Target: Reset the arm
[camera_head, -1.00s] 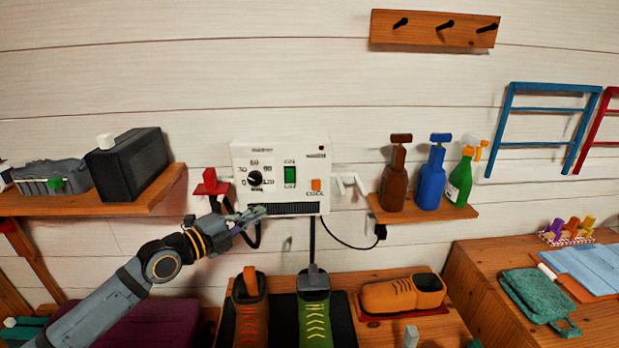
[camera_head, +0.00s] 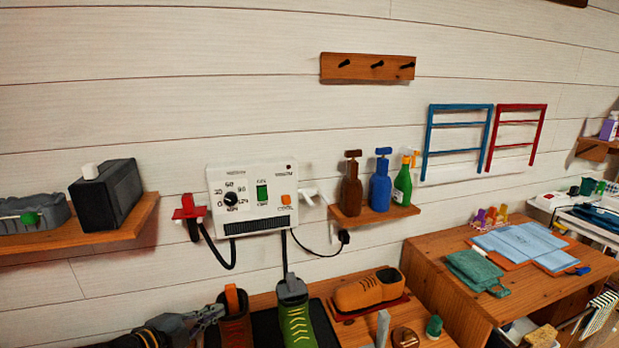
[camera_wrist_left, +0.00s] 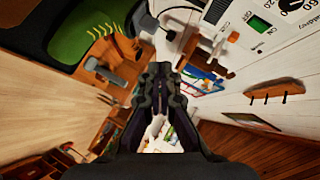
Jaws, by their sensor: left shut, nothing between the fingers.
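My left gripper (camera_head: 208,315) is low in the head view, its fingers just above and left of the brown shoe (camera_head: 235,322). It is shut and empty. In the left wrist view its fingers (camera_wrist_left: 160,72) show in the middle. Only the wrist and hand of my left arm show, at the bottom edge of the head view. A white control box (camera_head: 252,199) with a dial, a green switch and an orange button hangs on the wall above. My right gripper is not in view.
A green shoe (camera_head: 295,318) stands beside the brown one, and an orange shoe (camera_head: 367,290) lies to the right. Shelves hold a black box (camera_head: 108,195) and several bottles (camera_head: 380,186). A cable (camera_head: 318,247) hangs below the control box. A wooden table (camera_head: 440,253) is at right.

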